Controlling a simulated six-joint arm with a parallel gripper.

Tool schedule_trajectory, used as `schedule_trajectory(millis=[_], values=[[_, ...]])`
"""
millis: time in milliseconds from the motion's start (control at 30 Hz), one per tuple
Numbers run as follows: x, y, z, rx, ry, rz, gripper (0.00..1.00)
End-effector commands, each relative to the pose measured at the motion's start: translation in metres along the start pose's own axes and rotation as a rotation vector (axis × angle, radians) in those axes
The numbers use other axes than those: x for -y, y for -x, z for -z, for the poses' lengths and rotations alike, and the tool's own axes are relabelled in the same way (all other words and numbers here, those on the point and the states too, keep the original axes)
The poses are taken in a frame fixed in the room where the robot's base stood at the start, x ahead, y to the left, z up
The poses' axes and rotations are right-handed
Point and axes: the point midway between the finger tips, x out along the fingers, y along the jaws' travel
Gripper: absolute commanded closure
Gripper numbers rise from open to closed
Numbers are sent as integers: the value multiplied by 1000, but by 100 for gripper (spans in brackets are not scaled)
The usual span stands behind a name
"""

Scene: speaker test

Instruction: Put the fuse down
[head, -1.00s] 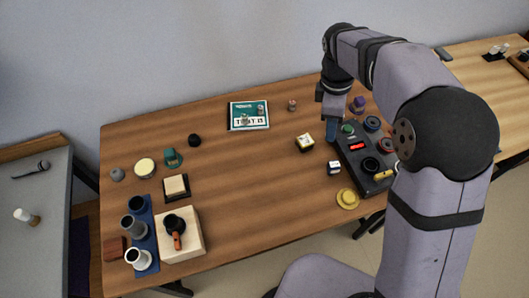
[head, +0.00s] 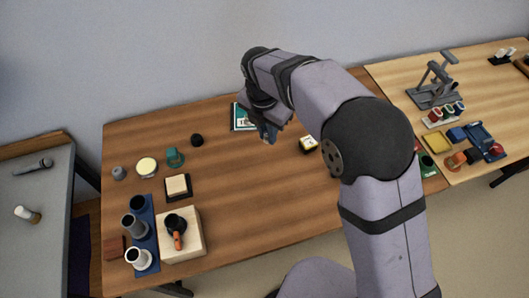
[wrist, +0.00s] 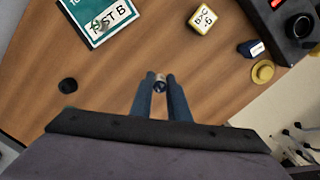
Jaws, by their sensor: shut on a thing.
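My gripper (head: 268,137) hangs over the middle of the table, just right of and in front of the test card in the head view. In the wrist view its blue fingers (wrist: 160,78) are shut on the fuse (wrist: 160,86), a small piece with a pale metallic end and a dark part. Most of the fuse is hidden between the fingers. The green and white test card (head: 240,124) lies flat at the back of the table. It also shows in the wrist view (wrist: 120,12), with a small object lying across its lettering.
A yellow and white labelled cube (head: 308,144) stands right of my gripper; a black knob (head: 197,140) lies left. The black control box (wrist: 297,22), a yellow knob (wrist: 262,72) and a small blue-white block (wrist: 250,48) lie farther right. Bare wood surrounds the fingers.

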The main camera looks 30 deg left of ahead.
Motion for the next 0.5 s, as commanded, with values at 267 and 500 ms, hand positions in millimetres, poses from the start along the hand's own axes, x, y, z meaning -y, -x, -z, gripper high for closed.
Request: schedule_trajectory(millis=[267,500], values=[[1,-13,1,-1,-1,2,100],[1,-48,6,-2,-2,3,100]])
